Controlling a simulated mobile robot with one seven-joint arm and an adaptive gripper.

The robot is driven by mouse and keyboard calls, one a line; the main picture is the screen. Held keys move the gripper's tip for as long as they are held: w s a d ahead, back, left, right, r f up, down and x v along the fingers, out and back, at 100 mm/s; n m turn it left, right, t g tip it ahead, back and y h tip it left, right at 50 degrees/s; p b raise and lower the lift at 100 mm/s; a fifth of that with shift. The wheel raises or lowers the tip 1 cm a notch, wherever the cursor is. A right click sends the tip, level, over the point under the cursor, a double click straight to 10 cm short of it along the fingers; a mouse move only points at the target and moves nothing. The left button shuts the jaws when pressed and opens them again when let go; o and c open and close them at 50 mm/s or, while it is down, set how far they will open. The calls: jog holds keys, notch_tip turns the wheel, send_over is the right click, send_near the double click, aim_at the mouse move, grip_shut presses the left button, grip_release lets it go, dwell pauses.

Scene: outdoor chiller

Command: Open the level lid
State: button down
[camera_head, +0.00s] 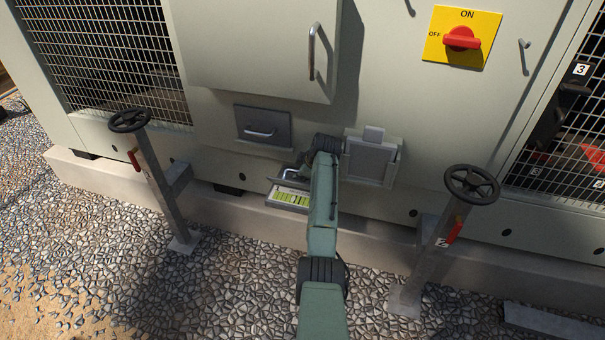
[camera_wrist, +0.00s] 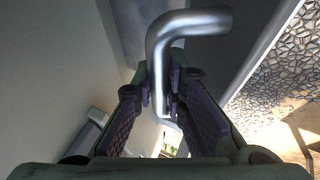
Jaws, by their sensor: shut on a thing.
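A small grey lid (camera_head: 272,181) with a metal handle (camera_head: 291,175) stands out from the lower front of the chiller, seen nearly edge-on. Just below it shows a level panel (camera_head: 289,199) with yellow-green markings. In the wrist view the bent metal handle (camera_wrist: 160,75) runs between the two fingers of my gripper (camera_wrist: 168,88). The fingers are closed on it. In the head view my gripper (camera_head: 303,174) is at the lid, partly hidden behind my own wrist, which also covers the right part of the lid.
A closed grey drawer-like panel with a handle (camera_head: 262,127) is above left. A grey box (camera_head: 372,160) is close on the right. Posts with black handwheels (camera_head: 129,120) (camera_head: 472,184) stand on both sides. A larger panel with a handle (camera_head: 313,52) is above. Gravel (camera_head: 250,285) lies in front.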

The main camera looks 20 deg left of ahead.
jog(key=c, duration=1.9)
grip_release()
jog(key=v, duration=1.2)
jog(key=shift+o, duration=0.6)
jog(key=shift+a, duration=0.1)
